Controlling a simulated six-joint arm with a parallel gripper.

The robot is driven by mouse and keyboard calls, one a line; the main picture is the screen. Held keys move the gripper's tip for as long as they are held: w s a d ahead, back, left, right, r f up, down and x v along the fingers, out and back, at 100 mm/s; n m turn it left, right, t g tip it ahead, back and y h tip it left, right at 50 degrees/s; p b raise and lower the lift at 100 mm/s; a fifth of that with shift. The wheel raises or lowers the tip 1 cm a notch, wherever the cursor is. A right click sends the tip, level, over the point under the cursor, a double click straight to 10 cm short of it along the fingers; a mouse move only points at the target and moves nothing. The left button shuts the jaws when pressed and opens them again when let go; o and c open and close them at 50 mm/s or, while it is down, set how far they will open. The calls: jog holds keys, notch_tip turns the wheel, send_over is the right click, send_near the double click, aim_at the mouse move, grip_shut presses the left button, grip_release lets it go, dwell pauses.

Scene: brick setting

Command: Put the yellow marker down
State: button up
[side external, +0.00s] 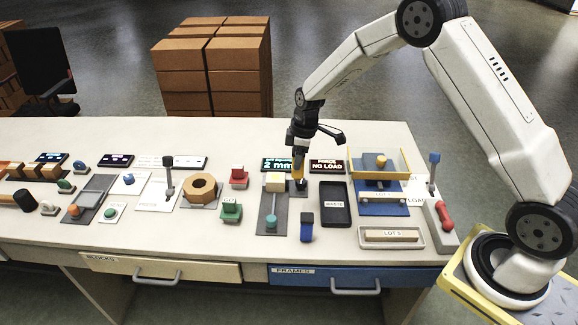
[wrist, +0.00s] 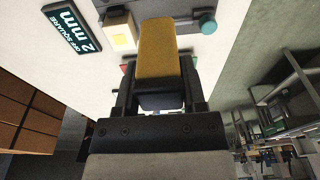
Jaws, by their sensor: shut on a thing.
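The yellow marker (wrist: 158,52) is a blocky yellow piece with a dark end. My gripper (wrist: 158,98) is shut on its dark end in the wrist view, and the yellow part points away from the jaws. In the side external view my gripper (side external: 299,160) is over the back middle of the table, with the marker (side external: 298,167) below it, small and partly hidden. I cannot tell whether the marker touches the surface below. A grey plate (side external: 268,226) with a pale yellow block (side external: 275,182) and a teal knob (side external: 271,222) is just left of it.
A "2 mm" display (side external: 277,164) and a "FORCE NO LOAD" display (side external: 327,166) stand close behind. A black tray (side external: 335,205) is to the right, and a blue block (side external: 307,226) stands in front. A yellow-framed fixture (side external: 380,163) is farther right.

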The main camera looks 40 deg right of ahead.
jog(key=s, duration=1.7)
jog(key=shift+s+a+r, duration=0.3)
jog(key=shift+s+r, duration=0.05)
jog(key=shift+s, duration=0.05)
jog(key=w+f, duration=0.9)
jog(key=w, duration=0.4)
jog(key=shift+w+d+f, duration=0.15)
jog(key=shift+w+d, duration=0.15)
jog(key=shift+w+f, duration=0.15)
jog(key=shift+f, duration=0.8)
jog(key=shift+w+f, duration=0.1)
jog(key=shift+f, duration=0.8)
jog(key=shift+f, duration=0.15)
